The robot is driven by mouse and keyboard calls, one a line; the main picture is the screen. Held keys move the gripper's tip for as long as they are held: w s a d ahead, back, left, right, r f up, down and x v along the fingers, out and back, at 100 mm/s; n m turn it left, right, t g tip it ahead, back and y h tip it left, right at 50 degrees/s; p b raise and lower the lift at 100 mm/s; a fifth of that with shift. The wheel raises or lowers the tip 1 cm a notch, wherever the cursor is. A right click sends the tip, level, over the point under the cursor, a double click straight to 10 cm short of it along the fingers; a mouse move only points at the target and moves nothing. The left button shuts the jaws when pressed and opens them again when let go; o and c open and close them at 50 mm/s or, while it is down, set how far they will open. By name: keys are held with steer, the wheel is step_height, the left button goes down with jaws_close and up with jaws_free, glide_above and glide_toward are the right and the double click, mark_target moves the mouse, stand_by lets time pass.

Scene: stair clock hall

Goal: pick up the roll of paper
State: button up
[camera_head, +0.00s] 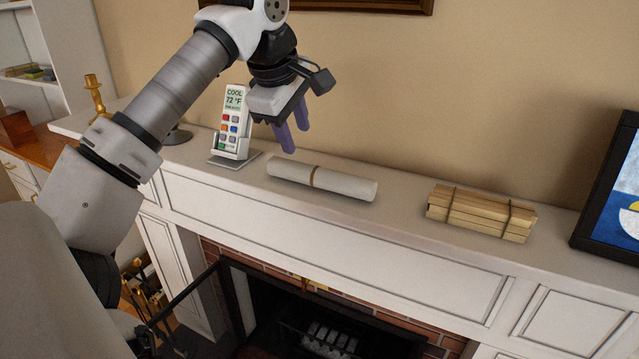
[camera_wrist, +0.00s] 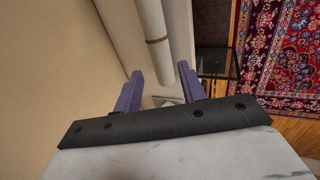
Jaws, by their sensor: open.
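The roll of paper (camera_head: 340,183) is a white tube with a brown band around its middle, lying along the mantel shelf (camera_head: 400,215). In the wrist view the roll (camera_wrist: 151,25) runs from the top edge down to a point between and beyond the fingertips. My gripper (camera_head: 293,140) is open and empty, above the shelf near the roll's left end and apart from it. In the wrist view my gripper's two purple fingers (camera_wrist: 160,82) point towards the roll.
A remote in a stand (camera_head: 233,125) is just left of the roll. A tied bundle of wood sticks (camera_head: 481,213) lies to its right, then a framed picture (camera_head: 610,195). A brass candlestick (camera_head: 95,95) stands at far left. The wall is close behind; the fireplace (camera_head: 310,325) is below.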

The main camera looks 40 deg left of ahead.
mark_target(305, 168)
steer(key=b+x, duration=0.2)
steer(key=x, duration=0.3)
steer(key=shift+w+f, duration=0.2)
steer(key=shift+f, duration=0.1)
steer(key=b+x, duration=0.2)
steer(key=x, duration=0.1)
steer(key=b+x, duration=0.1)
steer(key=x, duration=0.1)
steer(key=shift+a, duration=0.3)
steer(key=shift+r, duration=0.15)
steer(key=shift+c, duration=0.2)
steer(key=c, duration=0.6)
